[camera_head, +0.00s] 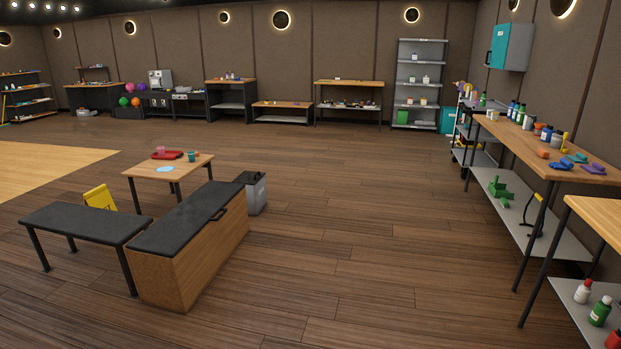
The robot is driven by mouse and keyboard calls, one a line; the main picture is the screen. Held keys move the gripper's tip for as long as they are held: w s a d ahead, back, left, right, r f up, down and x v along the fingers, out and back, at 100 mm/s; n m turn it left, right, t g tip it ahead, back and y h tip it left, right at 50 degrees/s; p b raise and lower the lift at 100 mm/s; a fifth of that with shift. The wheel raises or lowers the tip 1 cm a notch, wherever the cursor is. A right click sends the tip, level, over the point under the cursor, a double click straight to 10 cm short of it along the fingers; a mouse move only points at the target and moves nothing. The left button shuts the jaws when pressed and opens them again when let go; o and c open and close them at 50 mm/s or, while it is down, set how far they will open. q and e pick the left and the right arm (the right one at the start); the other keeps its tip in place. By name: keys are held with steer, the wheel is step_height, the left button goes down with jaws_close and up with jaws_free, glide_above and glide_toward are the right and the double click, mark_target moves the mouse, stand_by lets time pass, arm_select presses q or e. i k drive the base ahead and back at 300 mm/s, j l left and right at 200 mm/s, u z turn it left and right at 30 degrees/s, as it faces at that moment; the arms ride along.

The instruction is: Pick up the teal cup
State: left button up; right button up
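A small teal cup (191,156) stands upright on a low wooden table (150,171) in the left middle of the head view. It is just right of a red tray (168,155) that has a pink cup (160,150) on it. A light blue flat round thing (165,169) lies on the table in front of them. Neither of my grippers shows in this view. The table is some distance away across the floor.
A second black bench (83,222) and a yellow floor sign (100,197) are at left. Open floor (340,210) lies in the middle; workbenches (545,150) line the right.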

mark_target(192, 157)
steer(key=i+z, duration=0.2)
steer(key=i, duration=1.95)
steer(key=i+u, duration=0.15)
steer(key=i, duration=0.3)
steer(key=i+u, duration=0.15)
steer(key=i, duration=0.35)
steer(key=i+l+u, duration=0.15)
steer(key=i, duration=0.3)
steer(key=i+l+u, duration=0.15)
steer(key=i, duration=0.3)
steer(key=i+l+u, duration=0.15)
steer(key=i, duration=0.3)
steer(key=i+j, duration=0.1)
steer(key=i, duration=0.4)
steer(key=i+z, duration=0.1)
steer(key=i, duration=0.45)
steer(key=i+j, duration=0.2)
steer(key=i, duration=0.3)
steer(key=i+j, duration=0.1)
steer(key=i, duration=0.45)
steer(key=i+l+z, duration=0.35)
steer(key=i, duration=0.8)
steer(key=i+z, duration=0.35)
steer(key=i, duration=0.8)
steer(key=i+j+u, duration=0.15)
steer(key=i+u, duration=0.65)
steer(key=i+l+u, duration=0.1)
steer(key=i+u, duration=0.3)
steer(key=i+l+u, duration=0.25)
steer(key=i+u, duration=0.15)
